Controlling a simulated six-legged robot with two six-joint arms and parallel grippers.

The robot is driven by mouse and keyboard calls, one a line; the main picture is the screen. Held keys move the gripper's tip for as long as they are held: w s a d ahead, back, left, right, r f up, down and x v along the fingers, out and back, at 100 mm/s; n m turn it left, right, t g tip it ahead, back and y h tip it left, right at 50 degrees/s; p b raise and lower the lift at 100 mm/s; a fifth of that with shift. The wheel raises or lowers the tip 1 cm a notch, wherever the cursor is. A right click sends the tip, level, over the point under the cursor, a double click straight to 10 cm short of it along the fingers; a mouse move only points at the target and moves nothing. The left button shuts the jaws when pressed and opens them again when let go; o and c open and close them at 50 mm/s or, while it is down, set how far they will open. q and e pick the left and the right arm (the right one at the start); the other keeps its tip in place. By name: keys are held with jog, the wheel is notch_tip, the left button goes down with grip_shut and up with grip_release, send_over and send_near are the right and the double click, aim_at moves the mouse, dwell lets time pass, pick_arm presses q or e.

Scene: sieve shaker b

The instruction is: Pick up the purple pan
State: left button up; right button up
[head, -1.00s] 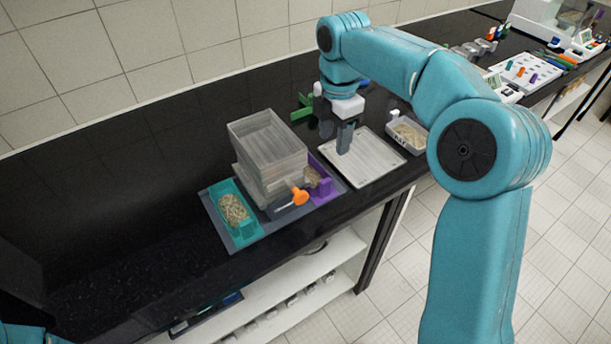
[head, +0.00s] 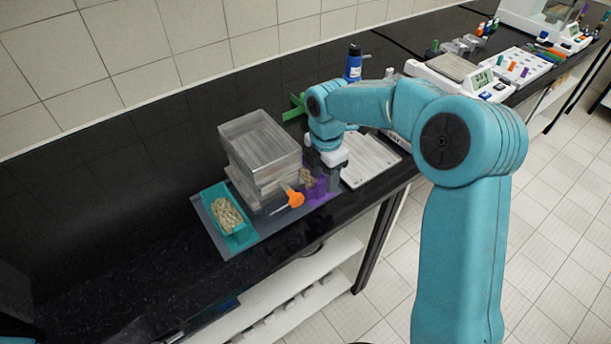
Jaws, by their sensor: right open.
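The purple pan (head: 317,191) sits on the right end of a grey base plate, to the right of the clear stacked sieve box (head: 260,143). Only part of the pan shows, as my right gripper covers some of it. My right gripper (head: 325,177) points down at the pan with its jaws open. I cannot tell whether a finger touches the pan or whether its wall lies between the fingers. My left gripper is out of view.
A teal pan of grain (head: 226,214) sits on the left of the base plate (head: 247,242). An orange-handled tool (head: 295,199) lies in front of the box. A white tray (head: 374,161), a blue bottle (head: 353,63) and a balance (head: 455,74) stand to the right. The bench's left is clear.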

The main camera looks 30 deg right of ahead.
aim_at(323, 179)
jog(key=f, duration=0.4)
jog(key=shift+w+d, duration=0.1)
jog(key=shift+w, duration=0.1)
jog(key=shift+s, duration=0.1)
grip_shut()
